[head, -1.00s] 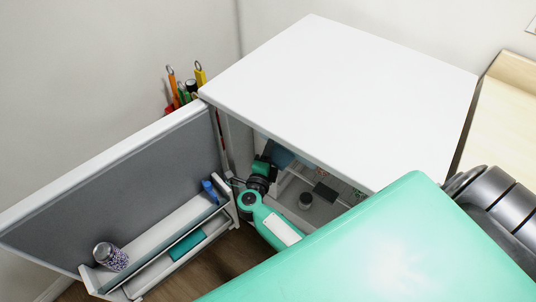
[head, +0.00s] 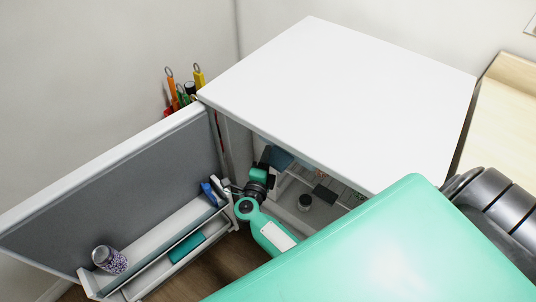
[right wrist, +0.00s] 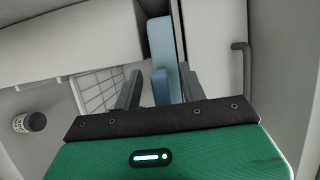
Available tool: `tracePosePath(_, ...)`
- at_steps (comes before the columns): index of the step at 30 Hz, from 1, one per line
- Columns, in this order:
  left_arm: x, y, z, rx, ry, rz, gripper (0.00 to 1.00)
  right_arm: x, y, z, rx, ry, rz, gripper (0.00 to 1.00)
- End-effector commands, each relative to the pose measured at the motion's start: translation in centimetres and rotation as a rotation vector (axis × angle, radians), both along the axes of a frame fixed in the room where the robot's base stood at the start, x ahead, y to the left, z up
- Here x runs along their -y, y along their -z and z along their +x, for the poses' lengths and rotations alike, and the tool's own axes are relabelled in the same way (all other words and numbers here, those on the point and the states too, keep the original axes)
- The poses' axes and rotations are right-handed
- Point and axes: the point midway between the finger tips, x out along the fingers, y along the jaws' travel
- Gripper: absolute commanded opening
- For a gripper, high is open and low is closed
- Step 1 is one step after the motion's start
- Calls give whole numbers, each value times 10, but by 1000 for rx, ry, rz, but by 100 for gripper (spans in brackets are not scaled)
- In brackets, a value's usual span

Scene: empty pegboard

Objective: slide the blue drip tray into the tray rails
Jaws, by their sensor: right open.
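A blue flat piece that looks like the drip tray (head: 281,157) shows inside the open cabinet, partly hidden by the cabinet top. In the right wrist view the blue piece (right wrist: 160,45) stands beyond and between my fingers, with a smaller blue part below it. My right gripper (right wrist: 158,88) is open, its two grey fingers apart; I cannot tell whether they touch the blue piece. In the head view the right gripper (head: 267,156) is inside the cabinet opening, close to the blue piece. I cannot make out the tray rails clearly. My left gripper is not in view.
The cabinet has a white top (head: 345,95) and an open door (head: 110,185) on the left, whose shelf holds a jar (head: 108,259) and a blue item (head: 209,194).

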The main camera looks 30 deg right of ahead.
Motion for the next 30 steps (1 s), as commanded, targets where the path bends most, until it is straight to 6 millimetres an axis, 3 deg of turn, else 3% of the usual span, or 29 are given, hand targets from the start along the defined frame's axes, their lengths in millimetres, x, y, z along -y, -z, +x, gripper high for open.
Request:
tracePosePath(9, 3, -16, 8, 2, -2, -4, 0, -53, 2, -52, -2, 0, 5, 42)
tracePosePath(15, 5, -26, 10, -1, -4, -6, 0, -77, 1, -75, -1, -1, 3, 42)
tracePosePath(29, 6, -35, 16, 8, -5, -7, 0, -86, 0, -85, -1, 0, 1, 42)
tracePosePath(30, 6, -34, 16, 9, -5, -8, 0, -86, 0, -84, 0, 0, 0, 36)
